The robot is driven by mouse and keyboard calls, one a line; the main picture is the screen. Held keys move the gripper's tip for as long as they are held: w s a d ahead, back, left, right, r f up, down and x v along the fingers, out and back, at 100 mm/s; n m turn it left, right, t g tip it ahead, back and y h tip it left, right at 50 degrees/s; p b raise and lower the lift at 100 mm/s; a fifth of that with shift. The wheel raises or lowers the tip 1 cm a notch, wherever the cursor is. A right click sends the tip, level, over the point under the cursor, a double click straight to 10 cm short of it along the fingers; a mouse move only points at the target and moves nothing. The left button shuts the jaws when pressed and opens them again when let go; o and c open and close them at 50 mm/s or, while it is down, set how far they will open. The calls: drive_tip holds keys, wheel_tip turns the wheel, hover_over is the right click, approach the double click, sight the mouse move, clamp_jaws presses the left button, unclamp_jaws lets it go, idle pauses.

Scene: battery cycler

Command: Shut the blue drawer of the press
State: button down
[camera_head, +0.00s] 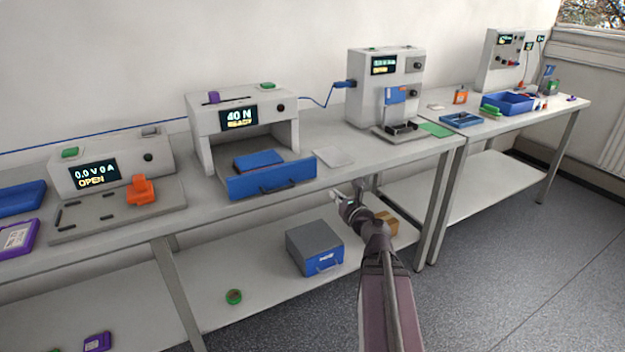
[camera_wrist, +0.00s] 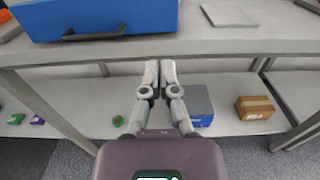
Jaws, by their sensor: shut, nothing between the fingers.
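The press (camera_head: 240,125) is a grey box with a display reading "40 N READY". Its blue drawer (camera_head: 240,186) stands pulled out toward the bench's front edge, with a dark bar handle (camera_head: 281,186) on its front. A blue flat piece (camera_head: 258,161) shows behind the drawer front. In the wrist view the drawer front (camera_wrist: 150,18) fills the top left, with its handle (camera_wrist: 92,33) low on it. My gripper (camera_head: 347,190) is shut and empty, in front of the bench and to the right of the drawer. In the wrist view its fingertips (camera_wrist: 160,64) point at the bench edge, apart from the drawer.
A pale square plate (camera_head: 334,156) lies right of the drawer. A grey box with a blue front (camera_head: 313,246), a cardboard box (camera_head: 386,224) and a green roll (camera_head: 234,296) are on the lower shelf (camera_head: 260,285). An open-reading device (camera_head: 110,165) stands left of the press.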

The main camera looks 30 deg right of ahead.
sight(288, 154)
drive_tip(key=shift+w, duration=0.1)
idle(0.3)
drive_tip(key=w, duration=1.3)
drive_tip(key=shift+w+a, duration=0.25)
drive_tip(key=shift+w, duration=0.15)
drive_tip(key=w, duration=1.8)
drive_tip(key=shift+w+a, duration=0.15)
drive_tip(key=shift+a, duration=0.15)
drive_tip(key=shift+w, duration=0.3)
drive_tip(key=shift+w+r, duration=0.1)
